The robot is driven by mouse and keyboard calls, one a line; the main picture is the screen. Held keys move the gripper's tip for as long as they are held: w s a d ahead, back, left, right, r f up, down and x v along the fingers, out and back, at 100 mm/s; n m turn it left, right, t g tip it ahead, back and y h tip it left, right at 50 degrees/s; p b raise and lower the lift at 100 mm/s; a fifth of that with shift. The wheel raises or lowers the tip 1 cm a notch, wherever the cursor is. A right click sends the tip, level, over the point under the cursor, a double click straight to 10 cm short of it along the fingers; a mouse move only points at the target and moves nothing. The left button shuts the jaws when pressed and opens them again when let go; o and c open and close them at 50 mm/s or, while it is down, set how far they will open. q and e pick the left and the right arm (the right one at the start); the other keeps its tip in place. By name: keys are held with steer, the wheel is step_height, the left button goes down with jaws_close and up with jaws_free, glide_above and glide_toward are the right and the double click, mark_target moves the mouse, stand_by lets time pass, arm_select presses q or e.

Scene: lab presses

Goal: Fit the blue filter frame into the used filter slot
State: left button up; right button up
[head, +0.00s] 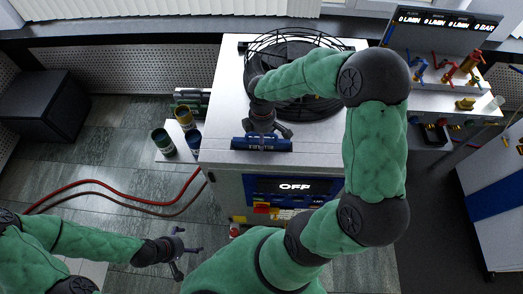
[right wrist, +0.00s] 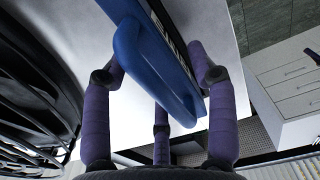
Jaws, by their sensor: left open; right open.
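The blue filter frame (head: 262,144) lies along the front edge of the white machine's top in the head view. In the right wrist view its blue loop handle (right wrist: 150,75) reaches between the spread purple fingers of my right gripper (right wrist: 165,95). My right gripper (head: 268,128) is open, just behind the frame, and its fingers are around the handle without closing on it. I cannot tell which slot is the used filter slot. My left gripper (head: 178,251) is open and empty over the floor at lower left.
The white machine (head: 226,105) has a round black fan grille (head: 290,50) on top and an OFF display (head: 296,187) in front. Several cans (head: 163,141) stand left of it. A red hose (head: 95,182) lies on the floor. A panel with gauges (head: 440,30) stands at right.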

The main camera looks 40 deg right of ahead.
steer(key=shift+f, duration=0.9)
jaws_close()
steer(key=shift+r, duration=0.15)
